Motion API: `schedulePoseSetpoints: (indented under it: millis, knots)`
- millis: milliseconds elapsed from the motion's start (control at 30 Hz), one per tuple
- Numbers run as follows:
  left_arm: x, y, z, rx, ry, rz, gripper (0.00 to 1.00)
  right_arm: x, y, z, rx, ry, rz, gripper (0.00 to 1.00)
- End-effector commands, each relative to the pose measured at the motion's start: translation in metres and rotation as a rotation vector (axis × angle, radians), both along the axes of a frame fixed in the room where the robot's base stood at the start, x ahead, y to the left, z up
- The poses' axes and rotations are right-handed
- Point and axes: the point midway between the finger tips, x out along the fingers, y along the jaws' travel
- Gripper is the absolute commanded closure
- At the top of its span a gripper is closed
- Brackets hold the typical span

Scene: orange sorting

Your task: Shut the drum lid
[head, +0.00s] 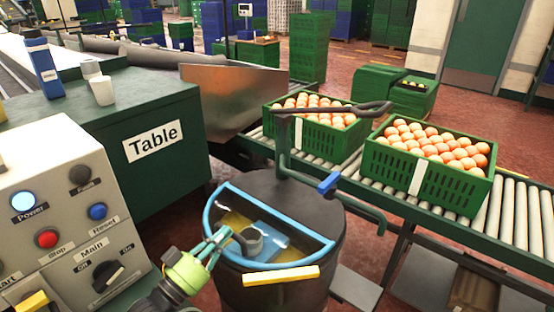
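The dark drum (318,228) stands at the bottom centre. A light-blue D-shaped rim (318,256) borders the front half of its top, and a yellow bar (281,275) sits on its front edge. Inside the rim show a yellowish area, a blue piece and a grey round piece (250,240). I cannot tell which part is the lid or how far it is open. My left gripper (219,243) has its teal fingers over the left part of the rim; whether they touch it, and how far apart they are, is unclear. My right gripper is not in view.
A grey control panel (60,225) and a green table (150,105) stand left. Dark pipes with a blue valve (328,184) rise behind the drum. A roller conveyor (510,215) carries two green crates (440,185) of oranges, close behind on the right.

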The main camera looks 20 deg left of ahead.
Motion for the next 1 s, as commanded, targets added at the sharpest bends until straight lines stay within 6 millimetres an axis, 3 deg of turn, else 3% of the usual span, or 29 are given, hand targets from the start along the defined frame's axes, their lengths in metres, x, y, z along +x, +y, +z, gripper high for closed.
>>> schedulePoseSetpoints:
  millis: [33,67,500,700,867,1000]
  knots:
    - [-0.002,-0.001,-0.011,0.006,0.036,0.000,1.00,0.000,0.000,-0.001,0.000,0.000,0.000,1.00]
    - [-0.002,-0.001,-0.008,0.004,0.035,0.000,1.00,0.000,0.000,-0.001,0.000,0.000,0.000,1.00]
    - [-0.002,-0.001,0.081,0.000,-0.001,-0.001,1.00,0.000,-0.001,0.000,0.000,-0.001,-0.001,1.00]
    - [-0.002,-0.001,0.100,0.001,-0.006,0.000,1.00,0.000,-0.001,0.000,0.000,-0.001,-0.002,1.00]
    - [-0.003,-0.001,0.102,0.001,-0.006,0.000,1.00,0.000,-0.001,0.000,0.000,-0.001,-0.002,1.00]
    - [-0.003,-0.001,0.117,0.001,-0.008,0.000,1.00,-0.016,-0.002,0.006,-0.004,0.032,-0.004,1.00]
